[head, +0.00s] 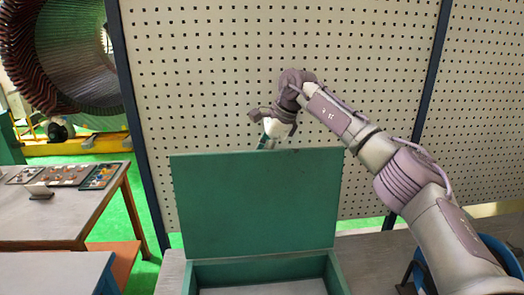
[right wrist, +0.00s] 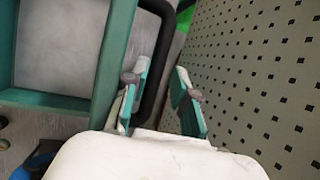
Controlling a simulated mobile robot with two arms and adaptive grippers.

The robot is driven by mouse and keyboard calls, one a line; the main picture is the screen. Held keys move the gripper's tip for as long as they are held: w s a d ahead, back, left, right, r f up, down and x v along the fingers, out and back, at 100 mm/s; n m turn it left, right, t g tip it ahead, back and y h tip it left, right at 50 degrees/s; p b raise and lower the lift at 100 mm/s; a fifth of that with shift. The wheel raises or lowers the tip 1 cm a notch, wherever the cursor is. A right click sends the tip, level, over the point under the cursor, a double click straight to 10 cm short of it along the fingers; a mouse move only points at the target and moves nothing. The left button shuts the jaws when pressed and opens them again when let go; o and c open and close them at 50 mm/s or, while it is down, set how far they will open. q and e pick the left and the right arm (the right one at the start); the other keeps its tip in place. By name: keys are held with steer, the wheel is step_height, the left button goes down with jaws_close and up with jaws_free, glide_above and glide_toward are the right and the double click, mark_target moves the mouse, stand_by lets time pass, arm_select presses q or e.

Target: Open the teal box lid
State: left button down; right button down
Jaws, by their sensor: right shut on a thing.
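The teal box (head: 262,267) stands on the grey table, and its teal lid (head: 255,205) is raised nearly upright at the back, so the box's inside shows. My right gripper (head: 268,140) is behind the lid's top edge, its fingertips partly hidden there. In the right wrist view the two teal-padded fingers (right wrist: 157,85) are shut on a black handle (right wrist: 163,50), which runs between them beside a teal edge. The box's pale floor (right wrist: 62,45) shows at left in that view. My left gripper is not in view.
A pegboard wall (head: 220,75) stands close behind the lid. At left, a table (head: 75,215) holds trays of small parts. A large stator (head: 65,55) is at the back left. A blue round object (head: 495,255) is at the right.

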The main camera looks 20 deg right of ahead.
steer(key=shift+w+d+f, duration=0.15)
steer(key=shift+f, duration=0.25)
steer(key=shift+w+d+f, duration=0.1)
steer(key=shift+w+f, duration=0.05)
steer(key=shift+f, duration=0.25)
steer(key=c, duration=1.2)
jaws_free()
steer(key=shift+c, duration=0.2)
steer(key=shift+o, duration=0.5)
steer(key=shift+w+f, duration=0.15)
steer(key=shift+w, duration=0.1)
steer(key=v, duration=1.1)
steer(key=shift+w+d+r, duration=0.1)
steer(key=shift+d+r, duration=0.1)
steer(key=shift+r, duration=0.1)
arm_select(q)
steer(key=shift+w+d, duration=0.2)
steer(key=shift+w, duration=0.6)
arm_select(e)
steer(key=shift+w+a+r, duration=0.15)
steer(key=shift+r, duration=0.05)
